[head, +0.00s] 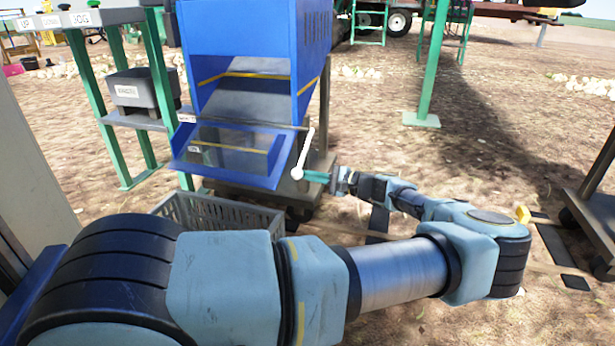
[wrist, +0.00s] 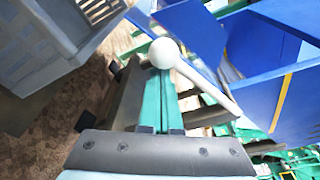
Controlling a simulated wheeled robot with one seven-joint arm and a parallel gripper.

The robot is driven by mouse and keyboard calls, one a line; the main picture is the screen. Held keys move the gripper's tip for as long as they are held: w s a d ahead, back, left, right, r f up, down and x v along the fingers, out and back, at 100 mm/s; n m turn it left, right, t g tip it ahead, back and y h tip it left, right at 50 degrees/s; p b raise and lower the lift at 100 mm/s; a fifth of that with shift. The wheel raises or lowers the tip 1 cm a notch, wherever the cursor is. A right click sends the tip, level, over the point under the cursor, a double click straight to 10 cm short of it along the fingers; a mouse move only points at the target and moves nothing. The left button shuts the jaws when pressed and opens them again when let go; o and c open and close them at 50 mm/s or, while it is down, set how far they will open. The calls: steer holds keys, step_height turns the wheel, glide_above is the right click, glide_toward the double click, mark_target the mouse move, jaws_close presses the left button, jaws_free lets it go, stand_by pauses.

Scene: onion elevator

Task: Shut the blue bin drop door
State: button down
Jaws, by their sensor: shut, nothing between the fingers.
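The blue bin (head: 245,60) stands at the upper middle of the head view, with its drop door (head: 177,162) swung down and out at the front, open. A white lever with a round knob (head: 297,173) rises along the bin's right side; the knob is at its lower end. My gripper (head: 312,176) is shut and empty, its green fingertips right at the knob. In the wrist view the white knob (wrist: 164,53) appears at the tips of the closed green fingers (wrist: 160,95); I cannot tell whether they touch.
A grey slatted crate (head: 215,212) sits on the ground below the door and shows in the wrist view (wrist: 50,35). A green-legged stand with a grey box (head: 140,92) is at left. Open dirt ground lies to the right.

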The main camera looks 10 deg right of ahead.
steer(key=shift+r, duration=0.1)
steer(key=shift+s+a+r+m+p, duration=0.1)
steer(key=shift+s+r+m+p, duration=0.25)
steer(key=shift+p, duration=0.6)
